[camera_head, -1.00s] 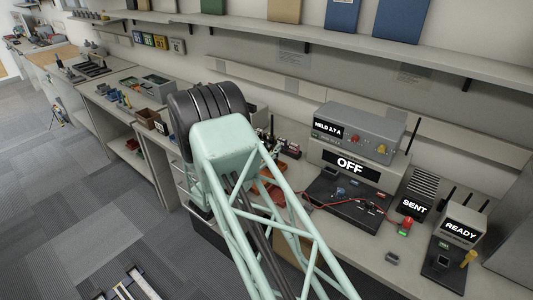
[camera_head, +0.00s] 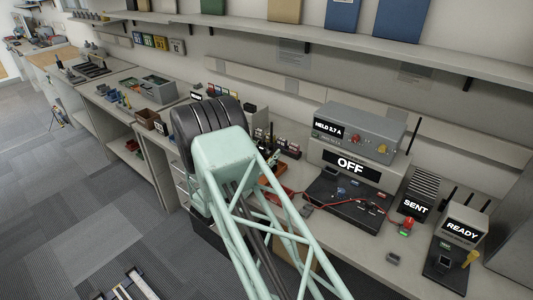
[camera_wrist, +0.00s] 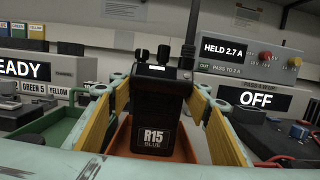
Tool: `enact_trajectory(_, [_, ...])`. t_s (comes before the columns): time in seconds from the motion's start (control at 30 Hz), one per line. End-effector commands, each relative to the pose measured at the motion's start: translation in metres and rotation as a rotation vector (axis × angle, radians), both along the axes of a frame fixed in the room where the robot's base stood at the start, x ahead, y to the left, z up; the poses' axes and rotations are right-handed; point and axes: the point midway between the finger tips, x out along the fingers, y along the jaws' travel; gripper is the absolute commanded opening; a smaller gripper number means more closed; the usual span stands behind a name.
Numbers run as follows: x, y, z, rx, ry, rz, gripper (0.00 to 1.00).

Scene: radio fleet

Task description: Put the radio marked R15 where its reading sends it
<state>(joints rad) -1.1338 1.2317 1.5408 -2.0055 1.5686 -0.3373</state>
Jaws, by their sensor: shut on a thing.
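The black radio marked R15 BLUE (camera_wrist: 153,115) stands upright between the yellow pads of my gripper (camera_wrist: 158,92) in the wrist view. My gripper is shut on it. An orange tray (camera_wrist: 185,147) lies below and behind the radio; I cannot tell whether the radio touches it. The test unit (camera_head: 357,137) reads HELD 2.7 A, with OFF on the panel below (camera_head: 350,166). In the wrist view the unit (camera_wrist: 245,57) also reads OUT and PASS TO 2 A. In the head view my arm hides the gripper and radio.
A green tray (camera_wrist: 62,130) is left of my gripper, near a sign (camera_wrist: 45,87) reading GREEN 5 YELLOW. A SENT box (camera_head: 415,205) and a READY stand (camera_head: 460,231) are right of the unit. A red cable (camera_head: 375,205) crosses the dark base. Shelves run above the bench.

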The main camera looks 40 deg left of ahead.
Motion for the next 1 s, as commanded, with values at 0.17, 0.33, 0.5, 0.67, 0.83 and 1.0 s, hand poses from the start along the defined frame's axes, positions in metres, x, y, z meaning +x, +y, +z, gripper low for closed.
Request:
enact_trajectory(0.17, [0.000, 0.000, -0.002, 0.000, -0.001, 0.000, 0.28])
enact_trajectory(0.33, [0.000, 0.000, -0.003, 0.000, 0.000, 0.000, 0.56])
enact_trajectory(0.5, [0.000, 0.000, -0.003, 0.000, 0.000, 0.000, 0.58])
enact_trajectory(0.67, [0.000, 0.000, -0.003, 0.000, 0.000, 0.000, 0.58])
enact_trajectory(0.83, [0.000, 0.000, 0.000, 0.000, 0.000, 0.000, 0.58])
enact_trajectory(1.0, [-0.010, 0.001, -0.001, -0.001, 0.001, 0.001, 0.58])
